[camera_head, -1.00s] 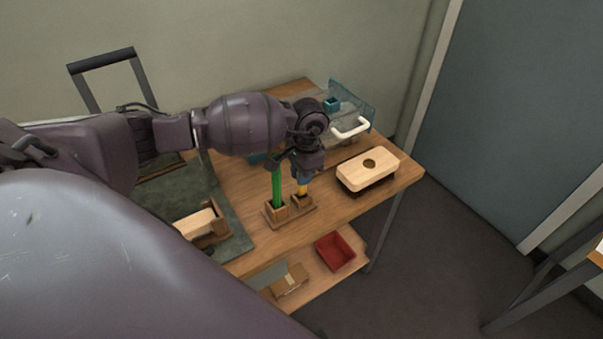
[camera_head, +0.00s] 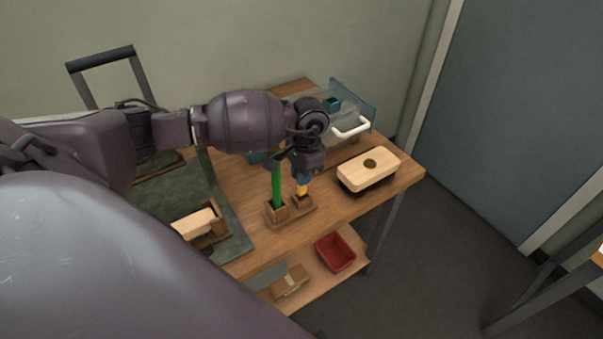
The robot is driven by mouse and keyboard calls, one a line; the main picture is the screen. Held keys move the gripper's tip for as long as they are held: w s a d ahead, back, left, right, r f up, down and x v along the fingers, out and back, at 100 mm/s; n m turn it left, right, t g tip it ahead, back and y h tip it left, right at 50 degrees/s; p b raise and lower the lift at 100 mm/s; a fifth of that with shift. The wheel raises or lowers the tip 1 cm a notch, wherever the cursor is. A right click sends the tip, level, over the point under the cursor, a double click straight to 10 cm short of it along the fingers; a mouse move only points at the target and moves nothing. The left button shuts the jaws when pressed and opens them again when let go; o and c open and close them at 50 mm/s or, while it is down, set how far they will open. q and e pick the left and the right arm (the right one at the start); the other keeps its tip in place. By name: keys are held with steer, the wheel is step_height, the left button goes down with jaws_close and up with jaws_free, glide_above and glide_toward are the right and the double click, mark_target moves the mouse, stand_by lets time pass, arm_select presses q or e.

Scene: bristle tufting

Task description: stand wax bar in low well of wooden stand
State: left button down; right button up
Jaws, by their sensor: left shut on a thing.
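The wooden stand (camera_head: 291,214) sits near the front edge of the table and has two wells. A tall green stick (camera_head: 276,187) stands upright in the left, taller well. My left gripper (camera_head: 304,178) is above the right, low well (camera_head: 303,201), pointing down and shut on the yellow wax bar (camera_head: 302,190). The bar looks upright, with its lower end at or inside the low well's mouth. I cannot tell whether it touches the bottom. The bar's upper part is hidden by the gripper. My right gripper is out of view.
A clear bluish tray (camera_head: 352,93) with a white handle stands behind. A green mat (camera_head: 232,236) with another wooden piece (camera_head: 196,224) is at left. A red bin (camera_head: 336,252) sits on the lower shelf.

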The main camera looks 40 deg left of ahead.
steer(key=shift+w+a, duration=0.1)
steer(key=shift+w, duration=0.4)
arm_select(q)
steer(key=shift+b, duration=0.3)
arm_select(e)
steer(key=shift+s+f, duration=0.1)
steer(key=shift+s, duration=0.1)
arm_select(q)
steer(key=shift+f, duration=0.1)
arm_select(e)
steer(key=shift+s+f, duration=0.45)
arm_select(q)
steer(key=shift+f, duration=0.2)
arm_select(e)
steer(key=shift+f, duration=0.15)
arm_select(q)
steer(key=shift+f+b, duration=0.3)
steer(key=shift+b, duration=0.25)
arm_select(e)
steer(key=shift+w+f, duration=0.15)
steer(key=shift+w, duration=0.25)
arm_select(q)
steer(key=shift+f, duration=0.15)
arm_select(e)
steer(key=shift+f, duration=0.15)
arm_select(q)
steer(key=shift+f, duration=0.1)
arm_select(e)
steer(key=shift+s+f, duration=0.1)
